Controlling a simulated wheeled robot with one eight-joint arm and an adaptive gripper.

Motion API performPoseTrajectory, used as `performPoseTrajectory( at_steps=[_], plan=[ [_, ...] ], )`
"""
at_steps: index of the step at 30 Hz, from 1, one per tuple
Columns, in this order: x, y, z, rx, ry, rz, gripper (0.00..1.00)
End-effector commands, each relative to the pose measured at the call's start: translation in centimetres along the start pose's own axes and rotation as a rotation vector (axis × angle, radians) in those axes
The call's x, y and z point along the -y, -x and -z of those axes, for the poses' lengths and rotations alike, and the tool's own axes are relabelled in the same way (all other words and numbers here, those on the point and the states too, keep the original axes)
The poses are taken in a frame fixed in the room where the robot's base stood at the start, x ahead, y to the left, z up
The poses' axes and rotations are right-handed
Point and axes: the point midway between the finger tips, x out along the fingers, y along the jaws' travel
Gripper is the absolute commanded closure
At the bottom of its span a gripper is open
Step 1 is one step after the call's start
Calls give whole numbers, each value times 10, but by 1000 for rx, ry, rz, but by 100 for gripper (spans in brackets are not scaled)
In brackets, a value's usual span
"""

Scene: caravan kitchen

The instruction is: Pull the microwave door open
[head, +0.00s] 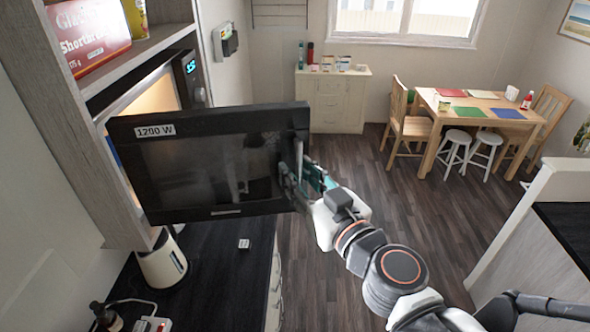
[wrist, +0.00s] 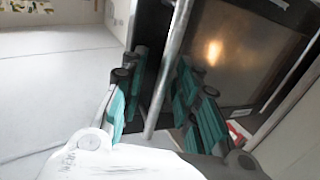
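The microwave (head: 190,92) sits in a wall cabinet at the left in the head view, its cavity lit. Its dark door (head: 205,172), labelled 1200 W, stands swung well out from the body. A pale upright bar handle (head: 299,160) is at the door's right edge; it also shows as a metal bar in the wrist view (wrist: 168,75). My gripper (head: 306,178) is at this edge. In the wrist view my gripper (wrist: 160,82) has its teal-padded fingers apart, one on each side of the handle. Contact with the bar cannot be made out.
A dark countertop (head: 215,270) runs below the door, with a white kettle (head: 163,262) on it. A shelf above the microwave holds a shortbread box (head: 88,35). The wood floor (head: 345,165) to the right is clear. A dining table (head: 480,108) with chairs and stools stands farther back.

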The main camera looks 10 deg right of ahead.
Motion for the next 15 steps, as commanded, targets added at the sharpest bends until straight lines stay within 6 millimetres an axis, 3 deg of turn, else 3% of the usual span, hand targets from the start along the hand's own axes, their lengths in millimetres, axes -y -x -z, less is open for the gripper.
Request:
performPoseTrajectory(
  at_steps=[8, 15],
  plan=[
    [0, 0, 2, 0, 0, 1, 71],
    [0, 0, 18, 0, 0, 1, 71]
  ],
)
